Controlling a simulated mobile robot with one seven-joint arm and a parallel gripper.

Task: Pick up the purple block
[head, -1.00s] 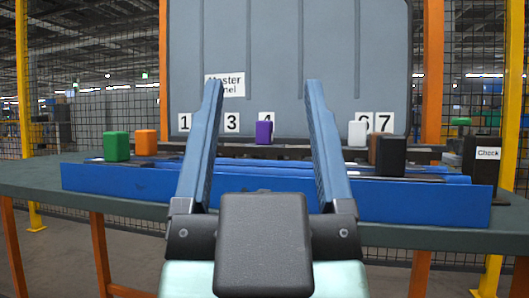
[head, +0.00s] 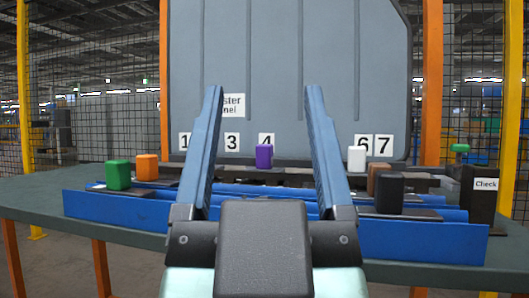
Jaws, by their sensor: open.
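The purple block (head: 264,156) stands upright at the back of the table, in front of the grey panel and just below the number 4 label. In the head view it shows between the two fingers of my gripper (head: 264,90). The fingers are blue, wide apart and empty. They point forward, and the block is beyond them, not touched as far as I can see.
A green block (head: 118,175) and an orange block (head: 147,167) stand at left. White (head: 357,159), brown (head: 379,180) and black (head: 389,193) blocks stand at right. Low blue rails (head: 420,241) cross the table (head: 35,200). A dark box labelled Check (head: 483,200) is far right.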

